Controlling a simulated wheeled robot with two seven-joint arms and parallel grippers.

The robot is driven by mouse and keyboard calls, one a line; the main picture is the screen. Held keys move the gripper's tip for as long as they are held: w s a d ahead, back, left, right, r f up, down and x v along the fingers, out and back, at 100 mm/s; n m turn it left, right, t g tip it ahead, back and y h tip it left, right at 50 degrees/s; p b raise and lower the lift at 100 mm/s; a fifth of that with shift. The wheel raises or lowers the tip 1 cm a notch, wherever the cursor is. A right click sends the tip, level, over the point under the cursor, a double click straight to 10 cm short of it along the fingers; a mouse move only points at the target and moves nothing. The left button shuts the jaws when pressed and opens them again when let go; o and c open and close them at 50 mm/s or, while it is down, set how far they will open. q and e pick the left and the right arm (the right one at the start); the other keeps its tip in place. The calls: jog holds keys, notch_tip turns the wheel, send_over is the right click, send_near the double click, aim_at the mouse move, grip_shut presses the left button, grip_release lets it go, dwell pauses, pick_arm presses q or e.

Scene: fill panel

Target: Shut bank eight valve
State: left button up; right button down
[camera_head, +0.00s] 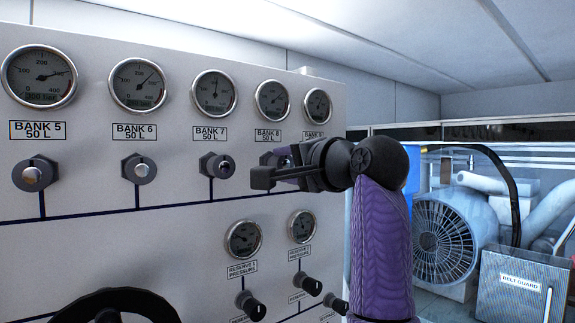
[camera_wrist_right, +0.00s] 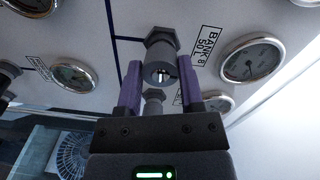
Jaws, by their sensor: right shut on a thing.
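The bank eight valve (camera_wrist_right: 161,48) is a dark hexagonal knob with a pale mark on its end, beside the BANK 8 50 L label (camera_wrist_right: 205,46) in the right wrist view. My right gripper (camera_wrist_right: 160,78) is shut on it, with a purple-sided finger on either side of the knob's end. In the head view, my right gripper (camera_head: 268,171) reaches in from the right and hides most of this valve, below the BANK 8 label (camera_head: 268,134). My left gripper is not in view.
The bank 7 valve (camera_head: 217,165) sits close left of my gripper, with the bank 6 valve (camera_head: 139,168) and bank 5 valve (camera_head: 34,173) farther left. Reserve knobs (camera_head: 250,306) stick out below. A black handwheel (camera_head: 110,297) is at lower left.

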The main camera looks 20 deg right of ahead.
jog(key=shift+f, duration=0.15)
jog(key=shift+c, duration=1.2)
grip_release()
jog(key=b+v, duration=0.6)
jog(key=v, duration=0.4)
